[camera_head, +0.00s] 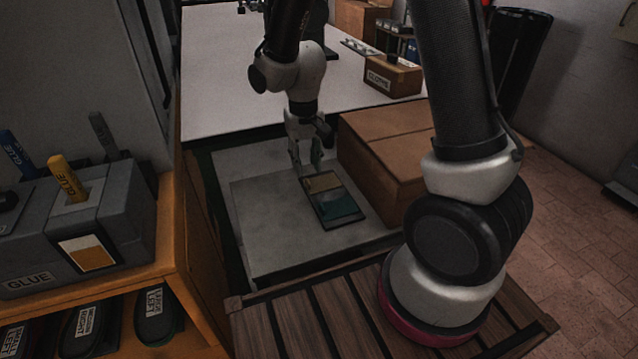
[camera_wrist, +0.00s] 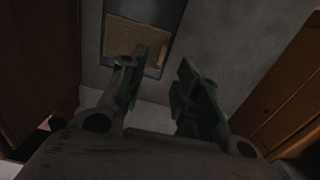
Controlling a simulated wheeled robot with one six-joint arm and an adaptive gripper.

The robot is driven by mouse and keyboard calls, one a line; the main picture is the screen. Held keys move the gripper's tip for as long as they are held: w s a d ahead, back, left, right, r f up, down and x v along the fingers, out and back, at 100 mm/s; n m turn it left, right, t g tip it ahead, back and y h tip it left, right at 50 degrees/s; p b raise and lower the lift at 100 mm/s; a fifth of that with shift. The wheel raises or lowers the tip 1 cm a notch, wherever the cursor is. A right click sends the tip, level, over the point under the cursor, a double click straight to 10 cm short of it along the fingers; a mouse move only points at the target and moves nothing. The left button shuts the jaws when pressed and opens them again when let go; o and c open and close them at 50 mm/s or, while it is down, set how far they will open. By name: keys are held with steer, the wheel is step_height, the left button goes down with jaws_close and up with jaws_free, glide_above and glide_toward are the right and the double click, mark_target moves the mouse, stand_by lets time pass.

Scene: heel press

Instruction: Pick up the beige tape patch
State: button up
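The beige tape patch (camera_head: 322,183) lies at the far end of a flat dark tray (camera_head: 333,226). In the wrist view the patch (camera_wrist: 128,36) shows as a tan rectangle inside the dark tray rim (camera_wrist: 172,14), near the top. My gripper (camera_head: 308,168) points down just beyond the patch's far end in the head view. In the wrist view my gripper's two fingers (camera_wrist: 157,68) stand apart with nothing between them. The left finger overlaps the patch's lower edge in that view. I cannot tell whether it touches the patch.
Teal pieces (camera_head: 340,205) lie in the same tray, on a grey surface (camera_head: 270,225). A brown box (camera_head: 385,150) stands close to the right. A wooden shelf with a glue holder (camera_head: 100,215) is at left. A white table (camera_head: 225,80) with a labelled box (camera_head: 393,77) lies behind.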

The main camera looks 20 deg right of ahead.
mark_target(307, 179)
step_height(307, 179, down, 5)
steer(key=shift+f, duration=0.1)
jaws_close()
